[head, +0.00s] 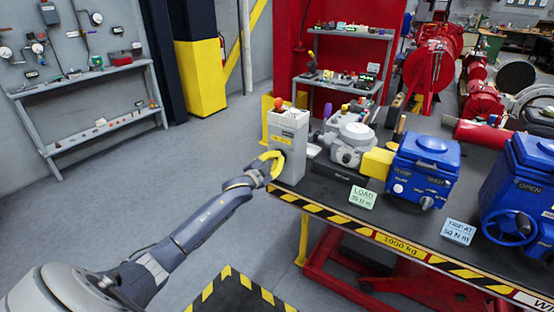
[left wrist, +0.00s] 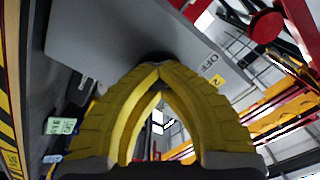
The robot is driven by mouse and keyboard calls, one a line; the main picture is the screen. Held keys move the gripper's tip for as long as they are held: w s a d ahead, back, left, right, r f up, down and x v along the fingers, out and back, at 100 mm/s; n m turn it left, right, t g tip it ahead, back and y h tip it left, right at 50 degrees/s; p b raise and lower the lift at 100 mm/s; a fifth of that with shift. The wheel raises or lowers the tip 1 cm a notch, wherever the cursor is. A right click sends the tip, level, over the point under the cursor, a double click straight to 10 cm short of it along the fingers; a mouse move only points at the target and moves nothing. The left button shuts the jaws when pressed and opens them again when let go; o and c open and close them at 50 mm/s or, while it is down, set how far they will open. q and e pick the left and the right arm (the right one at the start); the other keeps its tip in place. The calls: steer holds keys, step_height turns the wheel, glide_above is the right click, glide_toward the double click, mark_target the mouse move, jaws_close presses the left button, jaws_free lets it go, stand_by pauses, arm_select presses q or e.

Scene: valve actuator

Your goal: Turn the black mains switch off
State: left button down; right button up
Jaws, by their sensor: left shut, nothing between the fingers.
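A grey upright box (head: 289,148) stands at the near left corner of the black-topped table, with an orange knob on top. My left gripper (head: 275,163) has yellow fingers and is shut, with its tips at the lower front face of this box. In the left wrist view, the grey box face (left wrist: 110,40) fills the upper part, with an "OFF" label (left wrist: 209,64) to the right of my fingertips. A small dark part (left wrist: 155,57), perhaps the black switch, shows just behind the tips; my fingers hide most of it. I cannot tell its position. My right gripper is not in view.
Right of the box are a grey valve body (head: 351,145), a blue actuator (head: 422,170) and another blue actuator with a handwheel (head: 510,227). A green "LOAD" card (head: 362,197) stands near the striped table edge (head: 400,246). The floor at left is clear.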

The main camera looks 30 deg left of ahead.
arm_select(q)
steer(key=shift+a+f, duration=0.1)
steer(key=shift+a, duration=0.05)
stand_by(0.3)
steer(key=c, duration=0.8)
jaws_free()
steer(key=shift+f, duration=0.1)
steer(key=shift+o, duration=1.4)
steer(key=shift+s, duration=0.1)
steer(key=s, duration=1.2)
steer(key=shift+w, duration=0.1)
